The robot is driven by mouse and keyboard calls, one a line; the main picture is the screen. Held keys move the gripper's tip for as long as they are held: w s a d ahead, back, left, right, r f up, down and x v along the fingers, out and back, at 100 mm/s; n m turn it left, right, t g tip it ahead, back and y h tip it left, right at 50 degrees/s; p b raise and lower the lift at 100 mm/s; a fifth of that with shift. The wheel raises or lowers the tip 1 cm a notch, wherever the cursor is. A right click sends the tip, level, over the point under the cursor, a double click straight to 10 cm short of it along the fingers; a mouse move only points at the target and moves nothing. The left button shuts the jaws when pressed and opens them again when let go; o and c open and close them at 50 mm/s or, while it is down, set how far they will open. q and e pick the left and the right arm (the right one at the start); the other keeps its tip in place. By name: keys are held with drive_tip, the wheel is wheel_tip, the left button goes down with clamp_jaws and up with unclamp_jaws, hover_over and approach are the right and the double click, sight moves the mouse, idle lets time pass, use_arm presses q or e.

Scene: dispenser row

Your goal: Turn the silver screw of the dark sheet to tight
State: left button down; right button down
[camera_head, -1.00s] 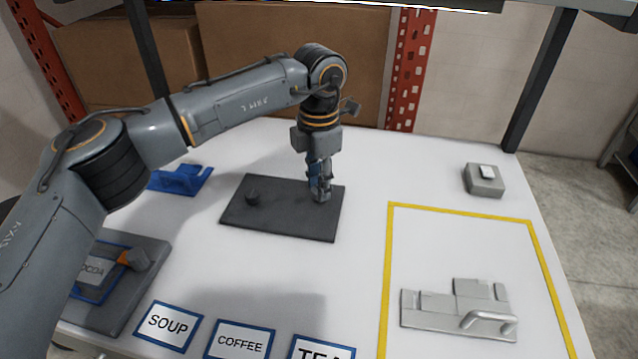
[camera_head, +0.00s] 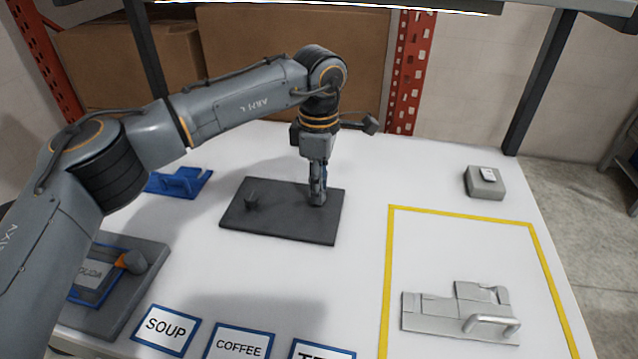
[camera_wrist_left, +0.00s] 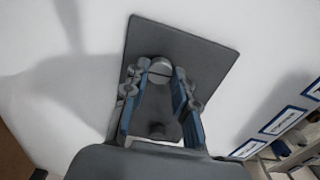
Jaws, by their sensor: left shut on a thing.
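The dark sheet (camera_head: 282,226) lies flat on the white table, left of the yellow outline. It also shows in the left wrist view (camera_wrist_left: 205,55). My left gripper (camera_head: 318,200) points straight down over the sheet's right part. In the left wrist view its two fingers (camera_wrist_left: 160,84) are shut on the silver screw (camera_wrist_left: 160,68), a round grey head with a slot across it. In the head view the fingers hide the screw. A dark knob (camera_head: 251,198) stands on the sheet's left part, and it shows near the gripper base in the wrist view (camera_wrist_left: 156,129). My right gripper is not in view.
A blue bracket (camera_head: 182,182) lies behind left. A grey board with an orange-marked knob (camera_head: 133,262) is at front left. Labels SOUP (camera_head: 166,327) and COFFEE (camera_head: 240,343) lie at the front. A silver handled part (camera_head: 455,312) sits inside the yellow outline; a grey button box (camera_head: 485,183) is behind it.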

use_arm(q)
drive_tip(key=shift+w+r, duration=0.2)
drive_tip(key=shift+r, duration=0.15)
drive_tip(key=c, duration=1.3)
unclamp_jaws()
drive_tip(key=shift+o, duration=1.3)
drive_tip(key=shift+s+f, duration=0.1)
drive_tip(key=shift+f, duration=0.1)
wheel_tip(320, 180, up, 12)
